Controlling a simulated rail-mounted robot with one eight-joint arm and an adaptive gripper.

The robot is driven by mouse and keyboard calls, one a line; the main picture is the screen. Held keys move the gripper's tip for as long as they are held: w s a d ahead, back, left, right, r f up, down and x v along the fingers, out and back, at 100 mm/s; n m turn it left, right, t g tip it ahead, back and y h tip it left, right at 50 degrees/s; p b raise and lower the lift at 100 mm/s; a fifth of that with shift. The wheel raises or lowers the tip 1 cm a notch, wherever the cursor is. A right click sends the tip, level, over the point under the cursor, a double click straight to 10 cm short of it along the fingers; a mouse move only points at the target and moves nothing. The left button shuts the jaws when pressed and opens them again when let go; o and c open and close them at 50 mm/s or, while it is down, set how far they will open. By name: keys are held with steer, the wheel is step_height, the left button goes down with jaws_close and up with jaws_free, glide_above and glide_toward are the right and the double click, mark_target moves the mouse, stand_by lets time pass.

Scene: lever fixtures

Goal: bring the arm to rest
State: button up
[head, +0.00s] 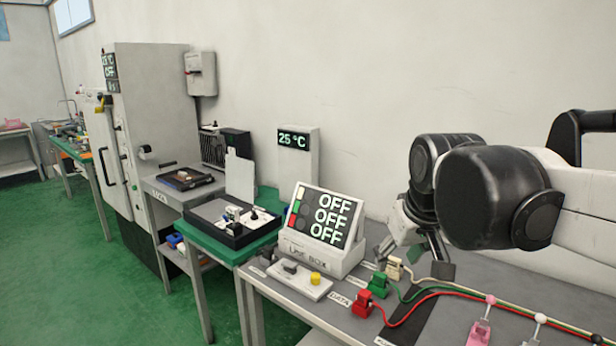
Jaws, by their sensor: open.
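My arm reaches in from the right edge, with its large black joint in front of the grey bench. My gripper (425,245) points down over the bench, to the right of the display box, and is open. It is close to the cream plug fixture (394,269), and I cannot tell from this view whether they touch. Nothing shows between its fingers, which are partly hidden by the arm.
The display box (325,222) reads OFF on three lines. Green (378,286) and red (362,303) plugs with cables sit on the bench front. A white block with a yellow button (315,278) is left of them. Pink-tagged items (480,326) lie front right.

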steer(key=s+d+f+m+t, duration=0.1)
steer(key=s+f, duration=0.3)
steer(key=s, duration=0.3)
steer(key=s+d+f+m+t, duration=0.1)
steer(key=s+d+f, duration=0.1)
steer(key=s+f, duration=0.3)
steer(key=shift+s+d+m, duration=0.3)
steer(key=shift+s, duration=0.7)
